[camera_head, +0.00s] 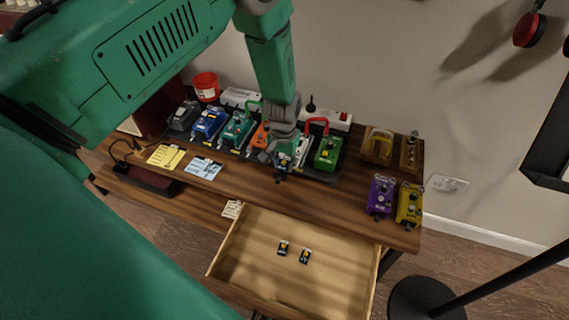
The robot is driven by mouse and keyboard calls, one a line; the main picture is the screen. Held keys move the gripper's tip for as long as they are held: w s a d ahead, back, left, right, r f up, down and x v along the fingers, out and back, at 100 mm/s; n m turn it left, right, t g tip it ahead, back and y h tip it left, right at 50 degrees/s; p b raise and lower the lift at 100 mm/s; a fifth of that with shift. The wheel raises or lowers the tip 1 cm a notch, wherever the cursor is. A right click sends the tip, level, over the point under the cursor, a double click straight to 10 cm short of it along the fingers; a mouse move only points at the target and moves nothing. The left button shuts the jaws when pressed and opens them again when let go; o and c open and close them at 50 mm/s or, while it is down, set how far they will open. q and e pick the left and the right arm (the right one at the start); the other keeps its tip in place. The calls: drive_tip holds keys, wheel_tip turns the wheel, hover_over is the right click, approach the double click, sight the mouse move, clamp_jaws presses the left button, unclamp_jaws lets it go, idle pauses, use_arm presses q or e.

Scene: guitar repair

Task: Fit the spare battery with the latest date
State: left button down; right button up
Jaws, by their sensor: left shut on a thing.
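My left gripper (281,158) comes down from above over the row of pedals on the table. It is shut on a small dark battery (282,176), which shows just below its fingers at the front of the row; its date is too small to read. Two more small batteries (283,248) (305,256), dark with yellow and white, lie apart in the open drawer (345,293). The gripper hides part of the pedals behind it. My right gripper is not in view.
Pedals stand in a row, among them a blue (209,124) and a green one (328,153). Purple (381,195) and yellow (409,204) pedals stand at the right. Yellow notes (166,156) and a pale card (204,168) lie left. A red cup (206,87) is behind.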

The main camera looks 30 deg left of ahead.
use_arm(q)
drive_tip(key=c, duration=0.9)
unclamp_jaws()
drive_tip(key=shift+r+p, duration=3.25)
drive_tip(key=shift+r, duration=0.85)
drive_tip(key=shift+f, duration=0.1)
drive_tip(key=shift+s, duration=0.1)
